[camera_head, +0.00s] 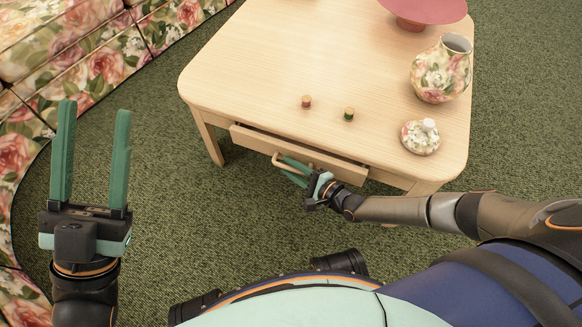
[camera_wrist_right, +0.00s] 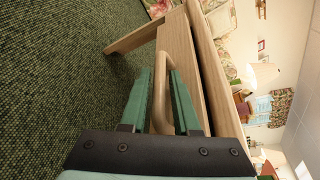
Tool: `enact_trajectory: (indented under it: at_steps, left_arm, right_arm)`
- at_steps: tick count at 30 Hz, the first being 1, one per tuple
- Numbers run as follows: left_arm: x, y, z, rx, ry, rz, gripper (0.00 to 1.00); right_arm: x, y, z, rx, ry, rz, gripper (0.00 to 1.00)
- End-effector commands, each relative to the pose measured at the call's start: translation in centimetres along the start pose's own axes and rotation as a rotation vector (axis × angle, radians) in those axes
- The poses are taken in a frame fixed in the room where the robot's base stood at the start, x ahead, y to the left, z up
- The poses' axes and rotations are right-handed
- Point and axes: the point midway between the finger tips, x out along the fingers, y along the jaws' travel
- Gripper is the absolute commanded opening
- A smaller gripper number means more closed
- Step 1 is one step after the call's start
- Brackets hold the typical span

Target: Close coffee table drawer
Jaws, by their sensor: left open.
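The pale wood coffee table (camera_head: 240,75) has a drawer (camera_head: 340,168) in its near side. The drawer stands slightly open, with a dark gap above its front. Its wooden handle (camera_head: 277,160) sticks out toward me. My right gripper (camera_head: 292,168) is at the handle. The drawer front (camera_wrist_right: 180,70) is just beyond. My left gripper (camera_head: 92,150) is open and empty, raised over the carpet at the left, away from the table.
On the table top stand two small cylinders (camera_head: 306,102), (camera_head: 349,114), a floral pot (camera_head: 440,72), its floral lid (camera_head: 420,137) and a red dish (camera_head: 425,10). A floral sofa (camera_head: 75,60) is at the left. Green carpet (camera_head: 190,225) in front of the table is clear.

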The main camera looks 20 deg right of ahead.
Motion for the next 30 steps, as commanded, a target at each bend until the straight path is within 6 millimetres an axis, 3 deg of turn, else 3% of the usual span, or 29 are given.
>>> enact_trajectory:
  at_steps: [1,9,30]
  left_arm:
    - [0.01,0.00,0.00,-0.001,0.000,0.000,0.50]
    - [0.00,0.01,0.01,-0.002,-0.001,-0.001,0.50]
    - [-0.01,-0.01,0.03,-0.001,-0.002,-0.001,0.50]
  right_arm:
    - [-0.01,0.01,0.01,0.000,0.000,0.000,0.30]
    - [-0.04,0.01,0.01,0.000,0.000,0.000,0.00]
    - [-0.07,0.01,0.00,0.000,0.000,0.000,0.00]
